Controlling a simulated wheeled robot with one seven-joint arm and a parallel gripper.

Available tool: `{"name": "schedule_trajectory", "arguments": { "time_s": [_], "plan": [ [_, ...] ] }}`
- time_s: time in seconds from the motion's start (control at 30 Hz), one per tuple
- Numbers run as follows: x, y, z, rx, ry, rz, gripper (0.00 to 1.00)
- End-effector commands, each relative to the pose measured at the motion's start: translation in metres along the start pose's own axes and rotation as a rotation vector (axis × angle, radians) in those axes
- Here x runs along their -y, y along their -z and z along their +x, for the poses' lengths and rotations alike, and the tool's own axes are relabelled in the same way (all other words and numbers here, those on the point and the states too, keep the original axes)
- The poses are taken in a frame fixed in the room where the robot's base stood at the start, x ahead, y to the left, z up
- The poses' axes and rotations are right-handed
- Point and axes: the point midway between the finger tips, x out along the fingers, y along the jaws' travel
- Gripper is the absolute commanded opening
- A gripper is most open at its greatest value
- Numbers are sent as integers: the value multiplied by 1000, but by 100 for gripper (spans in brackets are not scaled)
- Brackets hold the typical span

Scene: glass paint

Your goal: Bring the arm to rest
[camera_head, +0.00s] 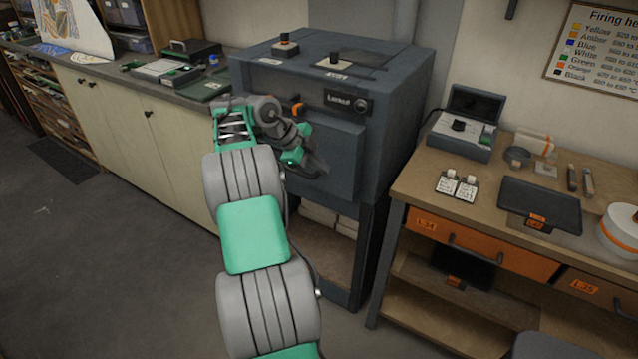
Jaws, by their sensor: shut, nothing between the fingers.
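My arm, grey with green panels, reaches up from the bottom middle of the head view. My gripper (318,168) is at its end, dark and small, in front of the kiln's front face. It is shut and holds nothing. The dark grey kiln (335,155) stands on a dark frame behind the arm. I cannot tell whether the gripper touches the kiln. An orange knob (298,108) on the kiln's front is just above the wrist.
A workbench (408,188) at right carries a control box (462,135), a dark tray (540,204) and small tools. A long cabinet counter (160,140) runs along the left, with cases on it. The floor (110,260) at lower left is clear.

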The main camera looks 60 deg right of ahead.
Motion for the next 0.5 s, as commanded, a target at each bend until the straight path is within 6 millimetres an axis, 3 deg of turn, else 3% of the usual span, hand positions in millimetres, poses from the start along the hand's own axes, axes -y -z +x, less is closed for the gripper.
{"name": "schedule_trajectory", "arguments": {
  "time_s": [0.03, 0.2, 0.33, 0.5],
  "plan": [
    [3, 0, -19, 3, 3, 0, 0],
    [3, 2, -57, 0, -1, 1, 0],
    [2, 2, -70, -3, -4, 1, 0],
    [1, 2, -72, -3, -5, -28, 0]
  ]
}}
